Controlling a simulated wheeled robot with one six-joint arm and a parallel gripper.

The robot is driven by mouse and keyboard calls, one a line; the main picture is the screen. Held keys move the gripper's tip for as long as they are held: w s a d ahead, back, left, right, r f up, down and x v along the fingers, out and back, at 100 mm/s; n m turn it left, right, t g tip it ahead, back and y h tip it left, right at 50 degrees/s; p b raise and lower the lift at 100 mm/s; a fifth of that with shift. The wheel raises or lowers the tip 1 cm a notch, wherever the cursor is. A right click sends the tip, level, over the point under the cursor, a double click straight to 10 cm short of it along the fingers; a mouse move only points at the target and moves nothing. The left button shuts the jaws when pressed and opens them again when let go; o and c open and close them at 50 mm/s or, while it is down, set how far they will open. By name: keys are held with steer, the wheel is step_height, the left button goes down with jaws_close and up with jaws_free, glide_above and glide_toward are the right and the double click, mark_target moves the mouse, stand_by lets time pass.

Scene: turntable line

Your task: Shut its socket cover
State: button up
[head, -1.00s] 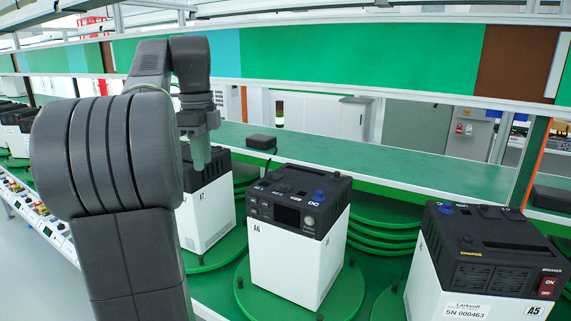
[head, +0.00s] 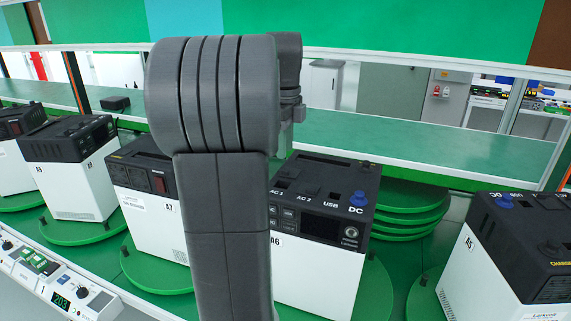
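The power unit A6 (head: 318,287) stands upright on a green turntable, with a white body and a black top. Its top carries labels AC 1, AC 2, USB and DC and a blue cap (head: 358,199) by DC. A small dark socket area (head: 313,172) shows near AC 2; I cannot tell whether its cover is up or down. My arm hides the unit's left part. My gripper (head: 284,140) is mostly behind my arm, near the unit's back left; its fingertips are hidden.
Unit A7 (head: 150,232) stands to the left, with further units beyond it. Unit A5 (head: 490,270) stands at the right. A control panel (head: 60,285) lies at the front left. A long green shelf (head: 420,141) runs behind, with a black box (head: 115,104) on it.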

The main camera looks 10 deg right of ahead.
mark_target(284, 170)
steer(key=shift+f, duration=2.8)
jaws_close()
